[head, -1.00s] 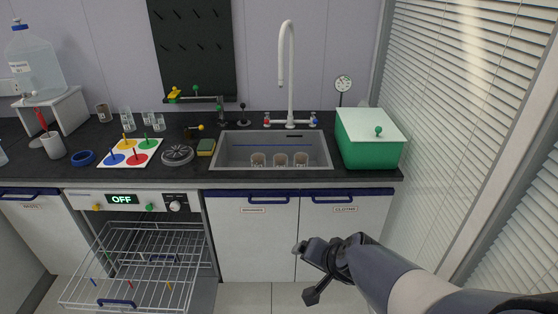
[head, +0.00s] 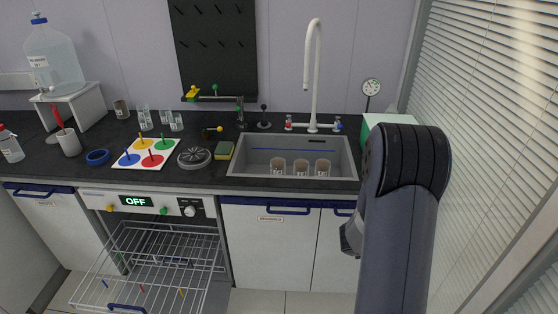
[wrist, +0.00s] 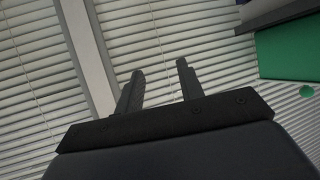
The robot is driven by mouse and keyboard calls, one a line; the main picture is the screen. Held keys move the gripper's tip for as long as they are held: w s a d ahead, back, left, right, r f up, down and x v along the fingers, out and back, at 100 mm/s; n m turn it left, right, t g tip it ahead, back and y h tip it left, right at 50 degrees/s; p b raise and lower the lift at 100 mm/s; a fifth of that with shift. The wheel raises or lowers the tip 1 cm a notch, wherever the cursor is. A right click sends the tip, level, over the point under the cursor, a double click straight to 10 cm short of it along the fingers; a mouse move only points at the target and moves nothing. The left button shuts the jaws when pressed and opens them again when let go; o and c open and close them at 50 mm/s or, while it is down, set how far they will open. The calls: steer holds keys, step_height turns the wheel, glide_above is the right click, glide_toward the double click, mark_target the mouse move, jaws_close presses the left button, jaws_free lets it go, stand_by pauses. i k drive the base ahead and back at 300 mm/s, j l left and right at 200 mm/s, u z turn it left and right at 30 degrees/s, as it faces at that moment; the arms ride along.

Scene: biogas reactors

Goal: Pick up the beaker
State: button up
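Several small clear glass vessels (head: 145,118) stand at the back of the counter on the left. I cannot tell which is the beaker of the task. My gripper (wrist: 160,82) is open and empty in the wrist view, its two fingers apart in front of window blinds. In the head view my arm mostly hides it, right of the sink and away from all the vessels.
A white tap (head: 315,75) rises behind the sink. A green box (head: 372,128) stands at its right, largely hidden by my arm. A pulled-out wire rack (head: 150,265) juts from the open appliance below the counter. Blinds (head: 480,150) close off the right side.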

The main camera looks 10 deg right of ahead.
mark_target(301, 166)
steer(key=i+u, duration=0.3)
steer(key=i, duration=0.2)
steer(key=i+l+u, duration=0.3)
steer(key=i, duration=0.2)
steer(key=i+l+u, duration=0.3)
steer(key=i, duration=0.15)
